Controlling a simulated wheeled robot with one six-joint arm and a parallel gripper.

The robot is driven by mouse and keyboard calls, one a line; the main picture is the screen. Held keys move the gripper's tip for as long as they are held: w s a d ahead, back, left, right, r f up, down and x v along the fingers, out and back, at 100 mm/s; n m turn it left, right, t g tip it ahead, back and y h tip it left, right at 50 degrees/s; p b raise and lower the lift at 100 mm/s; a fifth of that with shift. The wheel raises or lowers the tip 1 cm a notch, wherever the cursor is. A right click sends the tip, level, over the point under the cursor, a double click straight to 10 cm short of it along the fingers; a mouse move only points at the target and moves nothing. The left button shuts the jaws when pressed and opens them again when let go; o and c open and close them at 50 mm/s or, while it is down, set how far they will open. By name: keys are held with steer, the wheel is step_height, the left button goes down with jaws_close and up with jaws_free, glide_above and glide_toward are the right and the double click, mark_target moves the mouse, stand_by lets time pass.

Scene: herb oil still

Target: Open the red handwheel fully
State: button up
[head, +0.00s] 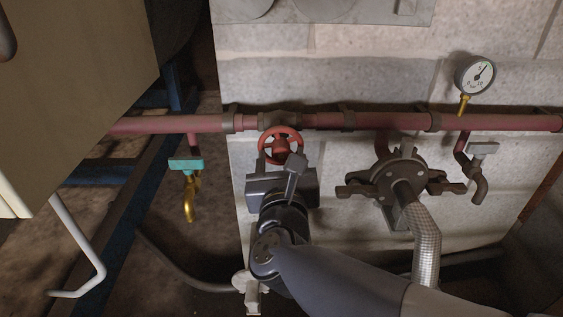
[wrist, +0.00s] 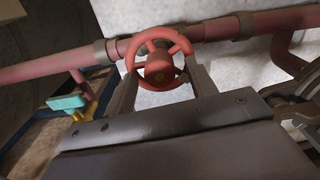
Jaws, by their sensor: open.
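The red handwheel (head: 281,146) is mounted on the reddish pipe (head: 370,121), in front of the pale block wall. In the wrist view the red handwheel (wrist: 158,62) shows its rim, spokes and hub, with one jaw on each side of it. My gripper (wrist: 162,88) is open, its two fingers apart to the left and right of the wheel. In the head view my gripper (head: 283,172) is just below the wheel and hides part of its lower rim. Whether the fingers touch the rim cannot be told.
A pressure gauge (head: 475,75) stands above the pipe at right. A flanged fitting (head: 399,178) with a braided hose (head: 427,250) is right of my arm. A teal-handled tap (head: 186,165) hangs at left. A large tan panel (head: 70,90) fills the upper left.

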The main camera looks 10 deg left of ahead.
steer(key=shift+c, duration=0.4)
steer(key=c, duration=0.9)
